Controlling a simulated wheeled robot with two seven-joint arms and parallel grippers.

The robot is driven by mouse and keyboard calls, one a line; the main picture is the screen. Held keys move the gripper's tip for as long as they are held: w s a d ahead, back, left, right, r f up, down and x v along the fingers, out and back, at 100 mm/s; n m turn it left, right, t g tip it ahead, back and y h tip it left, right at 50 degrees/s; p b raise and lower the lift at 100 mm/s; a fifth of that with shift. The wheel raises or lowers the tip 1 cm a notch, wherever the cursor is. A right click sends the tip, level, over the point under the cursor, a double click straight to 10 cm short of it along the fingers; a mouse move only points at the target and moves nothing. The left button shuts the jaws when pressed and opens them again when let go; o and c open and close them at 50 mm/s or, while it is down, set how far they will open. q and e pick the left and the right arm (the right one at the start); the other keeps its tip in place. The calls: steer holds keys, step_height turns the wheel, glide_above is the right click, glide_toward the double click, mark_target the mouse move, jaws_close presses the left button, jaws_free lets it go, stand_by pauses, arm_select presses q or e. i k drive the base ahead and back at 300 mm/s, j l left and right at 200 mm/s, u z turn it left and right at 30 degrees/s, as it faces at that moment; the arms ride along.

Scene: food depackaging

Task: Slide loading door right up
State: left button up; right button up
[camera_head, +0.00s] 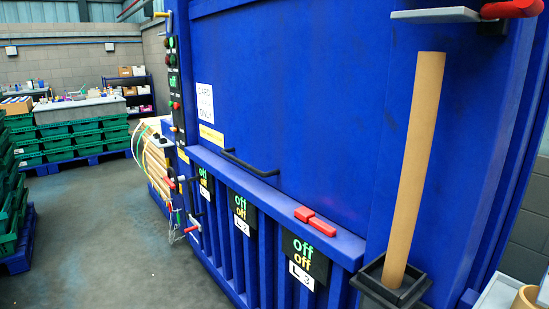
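The loading door (290,90) is a large flat blue panel on the front of a big blue machine. Its lower edge sits close above the machine's blue ledge (335,243), so it appears to be down. A black bar handle (250,165) is fixed low on the door. Nothing touches the handle. Neither of my grippers shows in the head view.
A tall cardboard tube (415,160) stands in a black holder (370,283) at the right. Red blocks (315,221) lie on the ledge. A red-handled grey latch (510,9) juts out top right. Green crates (75,140) stand back left. The floor (110,230) at left is clear.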

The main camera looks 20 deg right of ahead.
mark_target(292, 94)
steer(key=i+j+z, duration=0.1)
steer(key=i+z, duration=0.25)
steer(key=i+j+z, duration=0.2)
steer(key=i+z, duration=0.2)
steer(key=i+j+z, duration=0.35)
steer(key=k+l, duration=0.05)
steer(key=k, duration=0.05)
